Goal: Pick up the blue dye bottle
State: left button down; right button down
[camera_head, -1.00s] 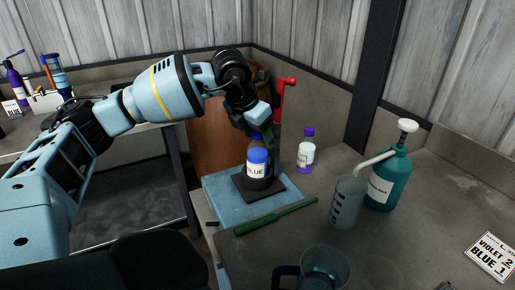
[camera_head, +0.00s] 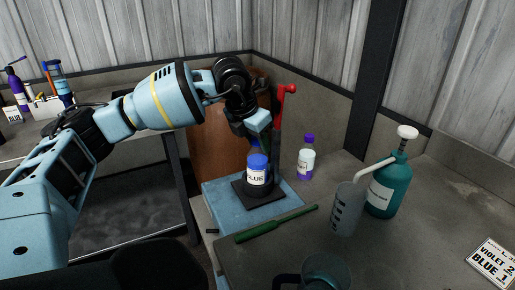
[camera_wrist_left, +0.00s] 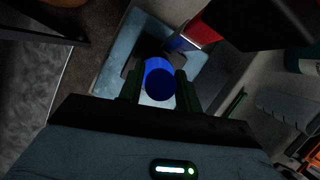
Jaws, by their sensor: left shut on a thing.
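The blue dye bottle (camera_head: 257,168), white with a blue cap and a label reading BLUE, stands upright at the black plate of the stand on the blue base. My left gripper (camera_head: 262,160) reaches it from behind and above, and its fingers are partly hidden by the bottle. In the left wrist view the blue cap (camera_wrist_left: 159,80) sits between the two dark green fingers of my left gripper (camera_wrist_left: 160,92), which is shut on the bottle. I cannot tell whether the bottle is lifted off the plate. My right gripper is not in view.
A red-handled lever (camera_head: 287,90) rises just behind the bottle. A violet-capped bottle (camera_head: 306,160), a clear measuring cup (camera_head: 346,208) and a teal pump bottle (camera_head: 384,188) stand to the right. A green rod (camera_head: 277,224) lies in front. A card (camera_head: 491,262) reads VIOLET 2, BLUE 1.

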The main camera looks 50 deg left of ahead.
pick_arm(q)
jog(key=shift+r, duration=0.15)
